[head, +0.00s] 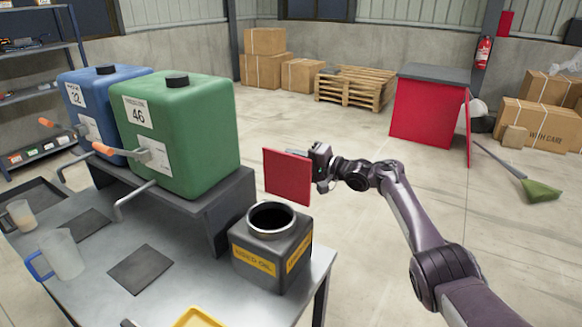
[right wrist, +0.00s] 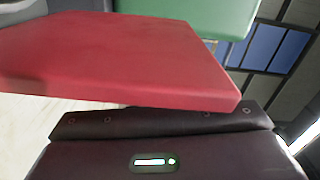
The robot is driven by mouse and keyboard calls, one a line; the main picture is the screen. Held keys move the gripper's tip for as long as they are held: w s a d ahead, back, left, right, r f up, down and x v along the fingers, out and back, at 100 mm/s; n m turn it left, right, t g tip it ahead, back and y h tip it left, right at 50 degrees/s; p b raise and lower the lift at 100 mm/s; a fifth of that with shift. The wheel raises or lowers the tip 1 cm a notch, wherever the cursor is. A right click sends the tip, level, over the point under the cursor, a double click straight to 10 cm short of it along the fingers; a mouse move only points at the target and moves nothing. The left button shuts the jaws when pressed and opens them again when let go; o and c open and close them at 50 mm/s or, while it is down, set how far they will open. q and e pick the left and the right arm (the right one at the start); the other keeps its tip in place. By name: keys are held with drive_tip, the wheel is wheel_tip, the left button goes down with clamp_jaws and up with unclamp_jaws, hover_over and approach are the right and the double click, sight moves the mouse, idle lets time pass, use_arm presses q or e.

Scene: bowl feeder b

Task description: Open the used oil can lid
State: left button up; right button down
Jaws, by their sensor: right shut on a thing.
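The used oil can (head: 268,262) is a dark grey box with yellow labels at the table's right end. Its round mouth is uncovered, with a pale rim around a dark opening. A flat red square plate (head: 288,176), which looks like the can's lid, stands upright above and behind the mouth, apart from the rim. My right gripper (head: 316,163) is shut on the red plate at its right side. The plate also fills much of the right wrist view (right wrist: 120,62), where it hides the fingertips. My left gripper is not in view.
A green tank (head: 185,130) and a blue tank (head: 85,95) with orange-handled taps stand on a raised shelf left of the can. Clear jugs (head: 62,255) and dark mats (head: 142,268) are on the table (head: 95,300). A yellow item (head: 197,318) lies at the front. Open floor is to the right.

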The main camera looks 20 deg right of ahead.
drive_tip(key=shift+w+d+f+m+b, duration=0.35)
drive_tip(key=shift+d+m+b, duration=0.15)
drive_tip(key=shift+b, duration=0.45)
drive_tip(key=shift+w+d+f+m+b, duration=0.35)
drive_tip(key=shift+m+b, duration=0.25)
drive_tip(key=shift+b, duration=0.35)
drive_tip(key=shift+r, duration=0.1)
drive_tip(key=c, duration=1.5)
unclamp_jaws()
drive_tip(key=shift+d, duration=0.1)
drive_tip(key=shift+s, duration=0.1)
drive_tip(key=v, duration=0.7)
drive_tip(key=shift+s+d+p, duration=0.3)
drive_tip(key=shift+p, duration=0.05)
